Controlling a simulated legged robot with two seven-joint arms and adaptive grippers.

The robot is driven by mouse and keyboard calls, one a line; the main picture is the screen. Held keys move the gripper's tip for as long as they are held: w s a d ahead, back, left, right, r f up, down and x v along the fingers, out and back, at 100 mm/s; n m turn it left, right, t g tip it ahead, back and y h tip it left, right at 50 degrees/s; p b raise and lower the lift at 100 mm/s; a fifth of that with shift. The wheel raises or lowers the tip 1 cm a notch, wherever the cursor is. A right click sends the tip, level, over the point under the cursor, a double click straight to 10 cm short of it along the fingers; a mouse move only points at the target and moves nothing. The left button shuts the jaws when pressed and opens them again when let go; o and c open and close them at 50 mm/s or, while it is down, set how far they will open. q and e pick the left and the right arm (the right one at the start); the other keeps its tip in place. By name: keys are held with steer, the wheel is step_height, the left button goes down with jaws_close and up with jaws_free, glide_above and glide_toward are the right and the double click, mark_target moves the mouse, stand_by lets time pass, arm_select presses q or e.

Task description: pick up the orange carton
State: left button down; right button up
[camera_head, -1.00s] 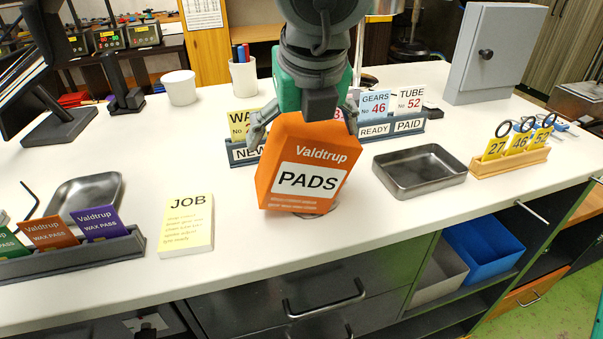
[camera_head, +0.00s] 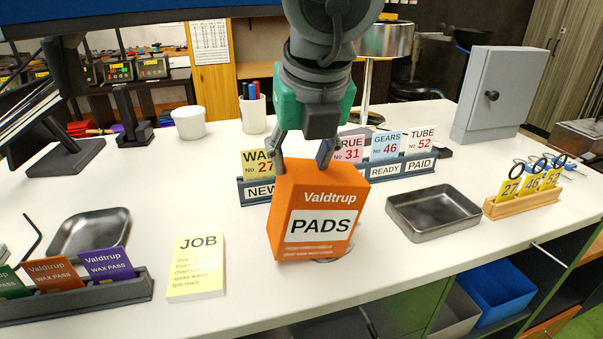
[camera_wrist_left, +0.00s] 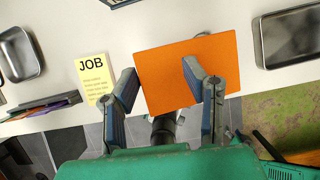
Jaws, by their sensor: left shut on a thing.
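The orange carton (camera_head: 285,215), labelled "Valdtrup PADS", is at the middle of the head view, slightly tilted, with its label facing me. My left gripper (camera_head: 303,165) comes down from above with its fingers at the carton's top, shut on it. In the left wrist view, the carton's plain orange top (camera_wrist_left: 165,80) shows between and beyond the two fingers (camera_wrist_left: 160,85). A grey round piece (camera_head: 345,254) on the worktop is partly hidden behind the carton's lower edge. I cannot tell for sure whether the carton's bottom touches the worktop. My right gripper is not in view.
On the white worktop (camera_head: 375,285), a yellow JOB pad (camera_head: 197,270) and a card rack (camera_head: 75,300) lie left. A card holder (camera_head: 405,168) stands behind the carton. A metal tray (camera_head: 435,228), a wooden tag stand (camera_head: 530,205) and a grey cabinet (camera_head: 492,90) are right.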

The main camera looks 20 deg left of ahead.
arm_select(q)
step_height(320, 180, up, 5)
steer(key=shift+s+f, duration=0.1)
steer(key=shift+s, duration=0.05)
steer(key=shift+a+r, duration=0.1)
steer(key=shift+r, duration=0.55)
steer(key=shift+c, duration=2.3)
jaws_free()
steer(key=shift+r, duration=0.1)
